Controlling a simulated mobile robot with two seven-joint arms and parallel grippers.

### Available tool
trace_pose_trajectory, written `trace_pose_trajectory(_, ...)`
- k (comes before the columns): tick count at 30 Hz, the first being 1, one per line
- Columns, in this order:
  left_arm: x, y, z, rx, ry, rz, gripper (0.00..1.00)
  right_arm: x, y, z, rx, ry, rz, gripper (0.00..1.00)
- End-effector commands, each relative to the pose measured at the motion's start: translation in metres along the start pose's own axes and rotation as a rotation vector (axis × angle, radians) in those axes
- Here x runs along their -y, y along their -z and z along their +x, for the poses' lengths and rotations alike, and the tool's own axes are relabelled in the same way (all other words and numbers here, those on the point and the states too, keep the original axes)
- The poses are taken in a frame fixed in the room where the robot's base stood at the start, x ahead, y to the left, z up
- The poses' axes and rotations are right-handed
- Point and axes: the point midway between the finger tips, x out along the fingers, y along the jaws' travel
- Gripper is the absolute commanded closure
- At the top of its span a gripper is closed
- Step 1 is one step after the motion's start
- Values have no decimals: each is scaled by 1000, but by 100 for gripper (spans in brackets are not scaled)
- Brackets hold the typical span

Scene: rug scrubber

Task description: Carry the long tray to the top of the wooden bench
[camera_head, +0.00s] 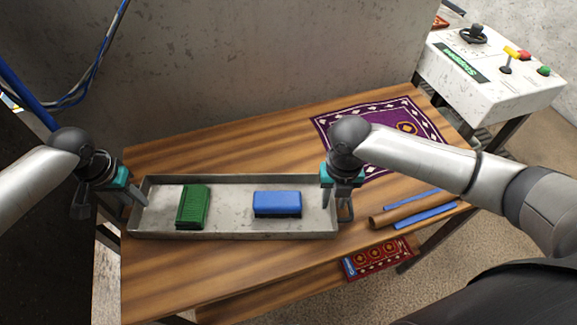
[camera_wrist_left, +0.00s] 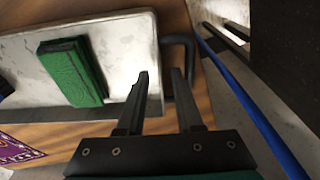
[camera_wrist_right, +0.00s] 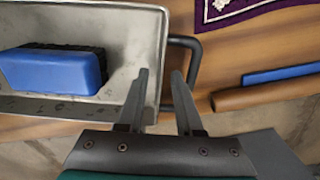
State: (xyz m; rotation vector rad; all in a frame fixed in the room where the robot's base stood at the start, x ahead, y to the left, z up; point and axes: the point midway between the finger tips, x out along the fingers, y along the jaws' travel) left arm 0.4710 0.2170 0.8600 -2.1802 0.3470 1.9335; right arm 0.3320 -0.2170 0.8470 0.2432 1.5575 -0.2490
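The long grey metal tray (camera_head: 235,236) lies on the wooden bench (camera_head: 230,270), near its left and front side. It holds a green brush (camera_head: 193,207) and a blue brush (camera_head: 277,203). My left gripper (camera_head: 112,203) is at the tray's left end. In the left wrist view its fingers (camera_wrist_left: 160,80) are apart, one over the tray's inside and one by the end handle (camera_wrist_left: 190,62). My right gripper (camera_head: 337,206) is at the right end. In the right wrist view its fingers (camera_wrist_right: 160,80) are apart, on either side of the end wall, by the black handle (camera_wrist_right: 190,75).
A purple rug (camera_head: 410,125) lies at the bench's back right. A brown roll (camera_head: 400,217) and blue strips (camera_head: 425,216) lie right of the tray. A red rug (camera_head: 375,260) is on the lower shelf. A white control box (camera_head: 495,85) stands at the far right. The wall borders the bench behind.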

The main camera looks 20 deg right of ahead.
Motion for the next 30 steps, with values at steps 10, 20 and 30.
trace_pose_trajectory(10,1,1,-69,-4,3,1,65,0,0,0,0,0,0,65)
trace_pose_trajectory(20,1,0,-101,0,3,-1,65,0,0,-3,1,0,0,65)
trace_pose_trajectory(30,0,0,-102,0,2,0,65,0,-2,-62,6,-1,-2,65)
